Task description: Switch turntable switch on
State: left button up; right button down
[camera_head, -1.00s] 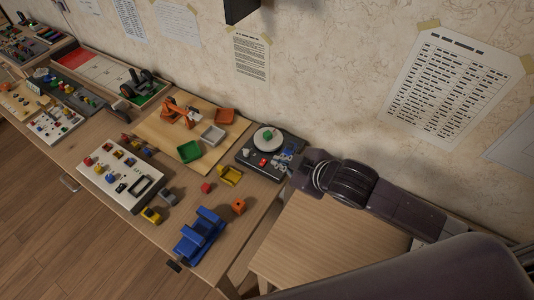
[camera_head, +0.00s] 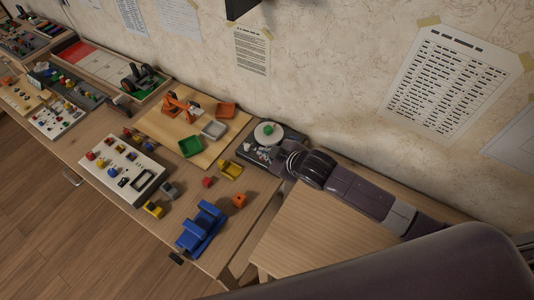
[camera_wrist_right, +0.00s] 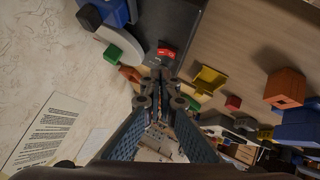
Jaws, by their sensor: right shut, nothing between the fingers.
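The turntable (camera_head: 249,151) is a dark box with a white disc (camera_head: 270,127) and a small green block on it, at the back of the table by the wall. In the right wrist view a red switch (camera_wrist_right: 167,52) sits on the turntable's dark top, just beyond my fingertips. My right gripper (camera_wrist_right: 159,78) is shut and empty, its tips close to the switch; whether they touch it I cannot tell. In the head view my right gripper (camera_head: 274,156) reaches over the turntable's right side and hides the switch. My left gripper is not in view.
A yellow block (camera_head: 231,171), a red block (camera_head: 208,182), an orange cube (camera_head: 239,200) and a blue toy (camera_head: 202,228) lie in front of the turntable. A wooden tray (camera_head: 160,130) with coloured bins is to its left. The wooden surface (camera_head: 315,235) at right is bare.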

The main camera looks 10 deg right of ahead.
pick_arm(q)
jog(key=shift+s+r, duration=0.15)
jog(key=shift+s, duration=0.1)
pick_arm(e)
jog(key=shift+w+d+f, duration=0.15)
jog(key=shift+d+f, duration=0.1)
jog(key=shift+f, duration=0.4)
jog(key=shift+w+d+f, duration=0.15)
jog(key=shift+d+f, duration=0.05)
jog(key=shift+f, duration=0.4)
